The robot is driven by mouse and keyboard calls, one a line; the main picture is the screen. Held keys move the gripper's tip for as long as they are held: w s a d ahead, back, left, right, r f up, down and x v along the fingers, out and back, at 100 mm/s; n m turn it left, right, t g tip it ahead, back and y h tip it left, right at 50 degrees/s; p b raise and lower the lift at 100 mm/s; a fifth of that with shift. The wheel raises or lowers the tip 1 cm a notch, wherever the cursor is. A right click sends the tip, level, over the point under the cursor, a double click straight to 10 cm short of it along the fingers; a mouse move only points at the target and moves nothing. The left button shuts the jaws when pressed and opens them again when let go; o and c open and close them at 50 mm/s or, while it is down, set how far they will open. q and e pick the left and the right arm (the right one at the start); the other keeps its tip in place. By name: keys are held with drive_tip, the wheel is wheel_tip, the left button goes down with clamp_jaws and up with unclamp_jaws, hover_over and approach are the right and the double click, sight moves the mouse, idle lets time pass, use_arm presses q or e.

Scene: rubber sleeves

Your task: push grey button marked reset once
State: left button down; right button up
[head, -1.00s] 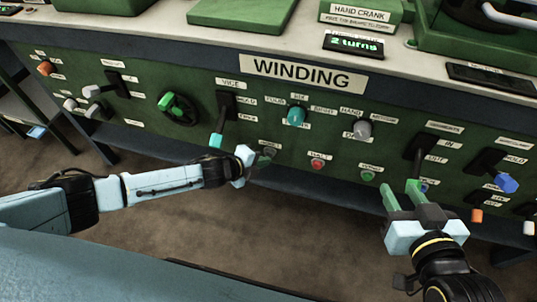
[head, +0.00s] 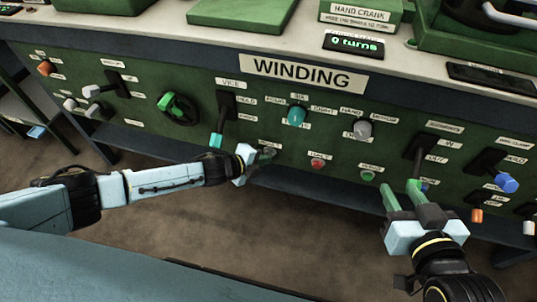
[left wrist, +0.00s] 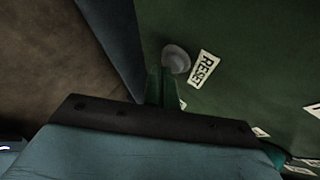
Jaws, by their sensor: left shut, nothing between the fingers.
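The grey button (head: 270,151) is on the green panel under the WINDING sign. In the left wrist view the round grey button (left wrist: 176,58) sits beside a white RESET label (left wrist: 204,69). My left gripper (head: 263,156) is shut and empty, its green fingertips (left wrist: 165,72) right at the button's edge. Whether they touch or press it I cannot tell. The display (head: 353,43) on the bench top reads 0 turns. My right gripper (head: 402,190) is open and empty in front of the panel's lower right.
A red button (head: 318,162) and a green button (head: 367,175) are to the right of the grey one. A teal knob (head: 296,115) and a grey knob (head: 362,130) are higher on the panel.

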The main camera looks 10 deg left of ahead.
use_arm(q)
drive_tip(key=shift+s, duration=0.1)
drive_tip(key=shift+s+p, duration=0.5)
drive_tip(key=shift+s, duration=0.15)
drive_tip(key=shift+s+a+p, duration=0.1)
drive_tip(key=shift+s+p, duration=1.05)
drive_tip(key=shift+s, duration=1.35)
drive_tip(key=shift+r, duration=0.15)
